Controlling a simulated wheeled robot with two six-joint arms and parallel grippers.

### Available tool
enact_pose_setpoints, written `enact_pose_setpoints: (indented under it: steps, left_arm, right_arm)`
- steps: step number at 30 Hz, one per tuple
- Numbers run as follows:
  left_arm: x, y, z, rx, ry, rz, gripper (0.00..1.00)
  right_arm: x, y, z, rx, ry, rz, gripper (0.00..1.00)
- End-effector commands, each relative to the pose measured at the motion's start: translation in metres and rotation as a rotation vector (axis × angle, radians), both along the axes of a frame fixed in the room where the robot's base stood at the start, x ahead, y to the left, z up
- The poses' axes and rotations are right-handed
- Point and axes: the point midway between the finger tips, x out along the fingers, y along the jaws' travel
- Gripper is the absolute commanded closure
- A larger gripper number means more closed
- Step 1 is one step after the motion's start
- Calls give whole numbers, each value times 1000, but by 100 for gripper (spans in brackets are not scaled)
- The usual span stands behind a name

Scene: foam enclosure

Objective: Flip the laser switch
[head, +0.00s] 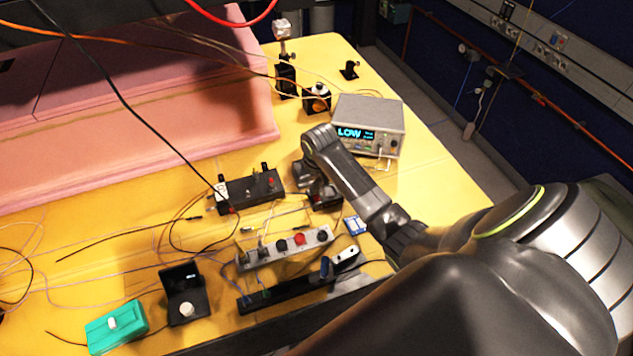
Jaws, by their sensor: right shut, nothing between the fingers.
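My right arm reaches in from the lower right, and its gripper (318,194) is low over the yellow table. The gripper is shut and empty, beside a small dark box (327,201) that it partly hides. A black box with knobs and a red part (250,190) lies just left of the gripper. A grey strip with black and red knobs (285,247) lies in front of it. I cannot tell which of these carries the laser switch, or whether the gripper touches one. My left gripper is not in view.
A grey instrument reading "LOW" (368,119) stands behind my right arm. A pink foam enclosure (140,110) fills the back left. A black device (184,293) and a teal box (116,328) stand front left. Loose cables cross the table, and optics mounts (317,97) stand at the back.

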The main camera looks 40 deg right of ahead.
Motion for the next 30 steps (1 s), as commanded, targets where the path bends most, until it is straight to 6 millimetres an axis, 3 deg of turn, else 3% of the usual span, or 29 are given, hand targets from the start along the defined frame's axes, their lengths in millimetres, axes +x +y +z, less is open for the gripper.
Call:
enact_pose_setpoints:
  steps: [10,19,30]
  left_arm:
    - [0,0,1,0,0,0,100]
    - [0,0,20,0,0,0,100]
    - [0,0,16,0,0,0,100]
  right_arm:
    - [0,0,0,0,1,0,100]
    - [0,0,25,0,-1,0,100]
    - [1,0,52,0,-2,0,100]
